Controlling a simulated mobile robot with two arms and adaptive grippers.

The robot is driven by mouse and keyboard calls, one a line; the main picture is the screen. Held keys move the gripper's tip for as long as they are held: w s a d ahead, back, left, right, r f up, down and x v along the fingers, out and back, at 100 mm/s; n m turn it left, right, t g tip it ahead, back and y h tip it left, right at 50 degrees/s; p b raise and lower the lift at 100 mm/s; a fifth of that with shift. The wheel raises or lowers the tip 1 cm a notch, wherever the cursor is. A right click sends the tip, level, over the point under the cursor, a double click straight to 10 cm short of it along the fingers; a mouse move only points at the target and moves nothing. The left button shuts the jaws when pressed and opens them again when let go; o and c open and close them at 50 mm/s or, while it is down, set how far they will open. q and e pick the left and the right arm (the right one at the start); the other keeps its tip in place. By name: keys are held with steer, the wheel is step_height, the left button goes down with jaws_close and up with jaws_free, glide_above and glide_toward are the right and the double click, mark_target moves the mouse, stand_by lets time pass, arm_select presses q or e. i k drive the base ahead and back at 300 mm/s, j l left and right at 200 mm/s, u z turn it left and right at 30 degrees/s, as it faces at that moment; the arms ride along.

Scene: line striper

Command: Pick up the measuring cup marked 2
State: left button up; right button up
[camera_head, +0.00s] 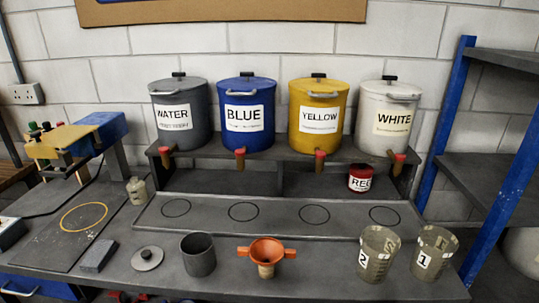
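The measuring cup marked 2 (376,256) is a translucent, brownish-grey cup with a white label. It stands upright on the front right of the grey workbench (330,285). A similar measuring cup marked 1 (434,254) stands close on its right. Neither of my grippers shows in the head view.
An orange funnel-like piece (266,252), a dark grey pot (198,255) and a lid (147,258) stand left of the cups. Behind is a tray (280,231) with ring marks, under several tapped drums, including a white one (388,115). A blue-posted shelf (440,150) borders the right.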

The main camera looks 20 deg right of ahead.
mark_target(380, 246)
steer(key=z, duration=1.3)
